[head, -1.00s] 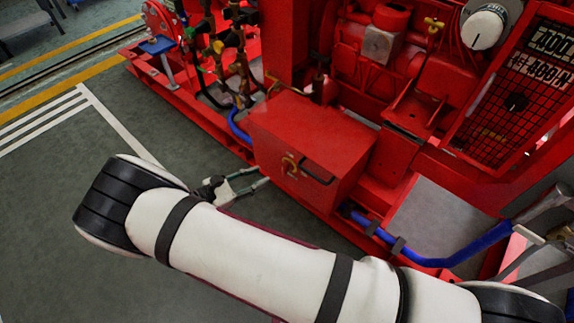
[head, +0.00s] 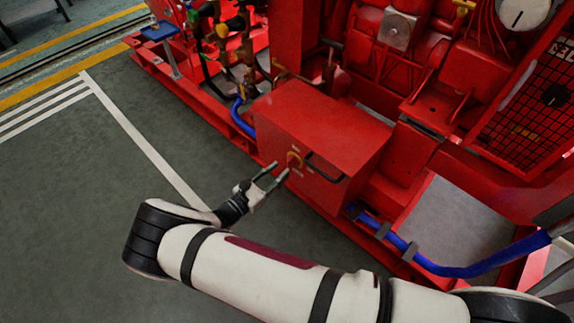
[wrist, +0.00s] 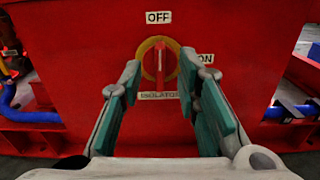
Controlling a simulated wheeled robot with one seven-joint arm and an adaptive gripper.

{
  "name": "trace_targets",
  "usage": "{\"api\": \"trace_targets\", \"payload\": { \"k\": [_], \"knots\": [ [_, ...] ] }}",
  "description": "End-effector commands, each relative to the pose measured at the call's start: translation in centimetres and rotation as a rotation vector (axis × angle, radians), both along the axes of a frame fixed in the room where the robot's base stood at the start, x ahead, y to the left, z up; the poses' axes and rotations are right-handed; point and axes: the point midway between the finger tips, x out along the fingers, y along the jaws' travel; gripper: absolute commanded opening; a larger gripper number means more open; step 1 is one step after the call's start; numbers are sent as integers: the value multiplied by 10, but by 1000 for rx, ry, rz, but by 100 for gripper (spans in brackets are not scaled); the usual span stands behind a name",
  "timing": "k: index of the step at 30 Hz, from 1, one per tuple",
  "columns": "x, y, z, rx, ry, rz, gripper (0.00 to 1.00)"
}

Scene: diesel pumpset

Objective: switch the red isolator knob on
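The isolator knob (wrist: 160,64) is a red bar inside a yellow ring on the red box front, in the wrist view. The bar stands upright, pointing at the OFF label (wrist: 158,17); the ON label (wrist: 205,58) is to its right. In the head view the knob (head: 294,160) shows small on the box (head: 320,130). My gripper (head: 276,177) is open in front of the knob. In the wrist view its green-padded fingers (wrist: 161,85) stand to the left and right of the knob, with a gap between. Whether the tips reach the bar's depth is unclear.
Blue hoses run beside the box, one at the right (head: 440,268). Red pumpset frame stands behind. Open grey floor (head: 90,210) lies to the left.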

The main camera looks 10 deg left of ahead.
Motion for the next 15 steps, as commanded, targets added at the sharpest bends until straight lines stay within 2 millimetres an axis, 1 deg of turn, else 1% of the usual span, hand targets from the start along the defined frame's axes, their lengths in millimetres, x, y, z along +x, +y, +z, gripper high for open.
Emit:
{"api": "trace_targets", "payload": {
  "k": [1, 6, 10, 15],
  "knots": [
    [8, -6, -1, 0, 0, -2, 30],
    [26, -21, -1, -1, 1, -1, 30],
    [34, -27, -1, 0, 1, 0, 30],
    [37, -29, 0, 1, 1, 0, 30]
  ]
}}
